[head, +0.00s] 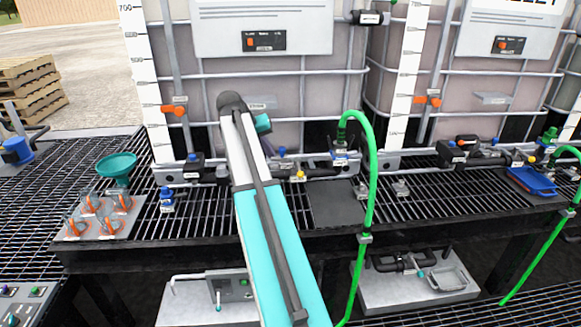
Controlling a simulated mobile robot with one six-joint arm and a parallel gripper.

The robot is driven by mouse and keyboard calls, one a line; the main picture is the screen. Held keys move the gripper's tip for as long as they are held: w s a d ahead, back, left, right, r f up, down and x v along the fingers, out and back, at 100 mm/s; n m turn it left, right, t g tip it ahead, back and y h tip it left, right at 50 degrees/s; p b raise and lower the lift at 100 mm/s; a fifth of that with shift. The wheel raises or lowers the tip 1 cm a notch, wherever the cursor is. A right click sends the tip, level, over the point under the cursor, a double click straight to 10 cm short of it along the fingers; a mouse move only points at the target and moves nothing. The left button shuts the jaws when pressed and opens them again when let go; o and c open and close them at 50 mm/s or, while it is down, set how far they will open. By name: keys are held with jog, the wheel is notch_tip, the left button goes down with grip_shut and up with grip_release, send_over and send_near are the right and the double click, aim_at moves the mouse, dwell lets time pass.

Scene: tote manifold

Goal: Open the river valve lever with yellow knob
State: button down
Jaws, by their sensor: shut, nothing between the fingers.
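A small yellow knob (300,175) shows on the dark pipework below the left tote, just right of my arm. Another yellow spot (531,159) shows on the fittings at the far right. The labels are too small to read, so I cannot tell which one is the river valve. The lever under the nearer knob is too small to tell its position. My arm rises from the bottom middle to a dark joint in front of the left tote. My gripper is not visible; the arm may hide it.
A green hose (372,195) arches up just right of the yellow knob. Orange-handled pieces stand on a tray (137,222) at left, by a teal funnel (117,165). A blue tray (532,182) lies at right. The black grating (440,205) has free room in front.

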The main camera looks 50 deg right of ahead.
jog(key=shift+d, duration=0.15)
dwell(0.3)
jog(key=p, duration=0.3)
send_near(299, 167)
notch_tip(299, 167, down, 5)
jog(key=w+a, duration=0.1)
jog(key=w, duration=0.2)
jog(key=s+d, duration=0.1)
jog(key=s+d+p, duration=0.1)
jog(key=shift+s+d+f, duration=0.3)
jog(key=shift+s+f, duration=0.05)
jog(key=shift+s, duration=0.05)
jog(key=shift+a, duration=0.1)
